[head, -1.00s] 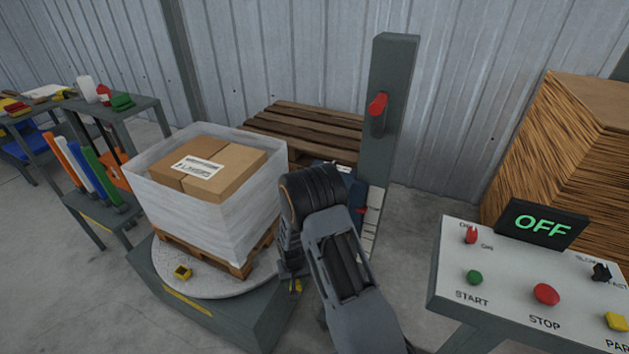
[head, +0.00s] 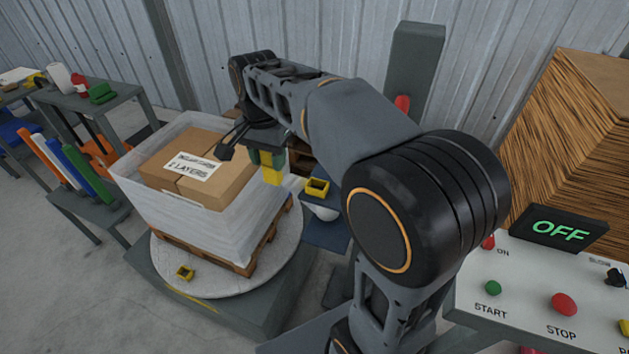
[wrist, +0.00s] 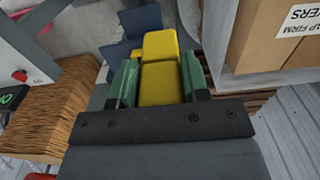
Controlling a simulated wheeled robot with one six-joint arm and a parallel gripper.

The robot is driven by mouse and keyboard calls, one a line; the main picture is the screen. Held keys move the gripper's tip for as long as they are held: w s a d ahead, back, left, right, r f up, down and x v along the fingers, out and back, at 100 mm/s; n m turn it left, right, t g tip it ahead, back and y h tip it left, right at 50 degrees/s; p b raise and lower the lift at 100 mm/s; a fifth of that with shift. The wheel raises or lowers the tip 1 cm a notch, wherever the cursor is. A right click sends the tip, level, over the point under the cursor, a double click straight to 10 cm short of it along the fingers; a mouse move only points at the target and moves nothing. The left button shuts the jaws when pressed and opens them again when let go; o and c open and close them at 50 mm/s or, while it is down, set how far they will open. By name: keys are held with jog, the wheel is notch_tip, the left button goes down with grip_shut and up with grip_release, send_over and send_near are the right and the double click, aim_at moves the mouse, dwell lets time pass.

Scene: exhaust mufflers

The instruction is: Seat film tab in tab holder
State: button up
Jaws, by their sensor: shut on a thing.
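My gripper (head: 267,158) is shut on a yellow film tab (head: 271,175). In the head view the tab hangs below the jaws, in front of the wrapped load's right side. In the wrist view the tab (wrist: 160,85) sits between the two green finger pads. One small yellow open-topped holder (head: 317,187) is to the right of the tab, on a blue-grey part, apart from it. I cannot tell which one is the tab holder.
A wrapped carton load (head: 199,170) on a pallet stands on the round turntable (head: 215,281), left of my gripper. A grey mast (head: 416,60) rises behind my arm. A control panel reading OFF (head: 560,229) is at the right.

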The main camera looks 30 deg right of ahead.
jog(key=w+d+f+p, duration=0.1)
jog(key=d+f, duration=0.3)
jog(key=w+d+f+p, duration=0.1)
jog(key=d+f, duration=0.2)
jog(key=d, duration=0.1)
jog(key=w+d+f+p, duration=0.1)
jog(key=d+f, duration=0.3)
jog(key=d, duration=0.1)
jog(key=shift+w+f, duration=0.25)
jog(key=shift+f, duration=0.45)
jog(key=shift+f, duration=0.15)
jog(key=o, duration=0.9)
notch_tip(320, 180, up, 12)
jog(key=f, duration=0.1)
jog(key=s+a+n+t, duration=0.1)
jog(key=s+a+n, duration=0.2)
jog(key=s, duration=0.2)
jog(key=s+a+f+n+t, duration=0.1)
jog(key=s+a+n+t, duration=0.1)
jog(key=s, duration=0.3)
jog(key=s+a+f+n+t, duration=0.1)
jog(key=s+a+n, duration=0.3)
jog(key=s, duration=0.2)
jog(key=shift+f+t+b, duration=0.25)
jog(key=shift+t+b, duration=0.05)
jog(key=shift+b, duration=0.1)
